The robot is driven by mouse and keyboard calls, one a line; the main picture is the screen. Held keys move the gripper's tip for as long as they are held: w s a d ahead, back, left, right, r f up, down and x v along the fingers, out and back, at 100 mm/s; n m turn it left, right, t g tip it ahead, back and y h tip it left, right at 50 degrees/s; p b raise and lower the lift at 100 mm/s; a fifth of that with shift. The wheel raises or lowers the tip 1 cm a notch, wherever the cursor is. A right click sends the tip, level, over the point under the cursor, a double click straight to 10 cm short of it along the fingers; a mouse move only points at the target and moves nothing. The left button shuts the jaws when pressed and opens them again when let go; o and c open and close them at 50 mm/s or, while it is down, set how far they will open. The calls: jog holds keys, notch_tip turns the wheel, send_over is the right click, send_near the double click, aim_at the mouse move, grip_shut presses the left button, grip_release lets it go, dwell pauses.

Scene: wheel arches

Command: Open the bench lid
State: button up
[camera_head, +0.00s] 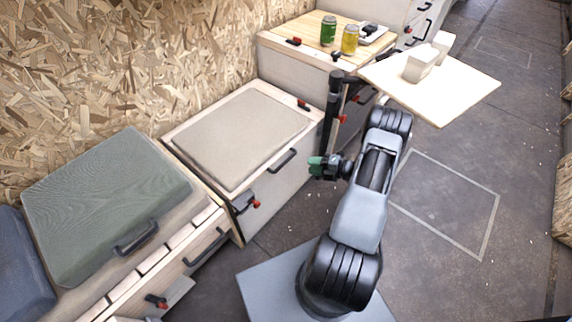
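A low bench box with a beige padded top (240,135) stands against the chipboard wall. A dark handle (283,160) is on its upper front edge. To its left, a green cushioned seat (105,200) also has a dark handle (137,237) at its front edge. I cannot tell which of the two is the bench lid; both lie flat and look closed. My gripper (314,166), with green fingertips, is in front of the beige-topped box, to the right of its handle and apart from it. Its finger gap is too small to make out, and I see nothing held.
A wooden counter (290,36) with a green can (328,31) and a yellow can (350,39) stands at the back. The floor (440,215) at right is clear.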

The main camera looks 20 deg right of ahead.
aim_at(286, 161)
jog(key=b+x, duration=0.2)
jog(key=x, duration=0.9)
jog(key=shift+a+f, duration=0.1)
jog(key=shift+a, duration=0.1)
jog(key=shift+c, duration=0.5)
grip_shut()
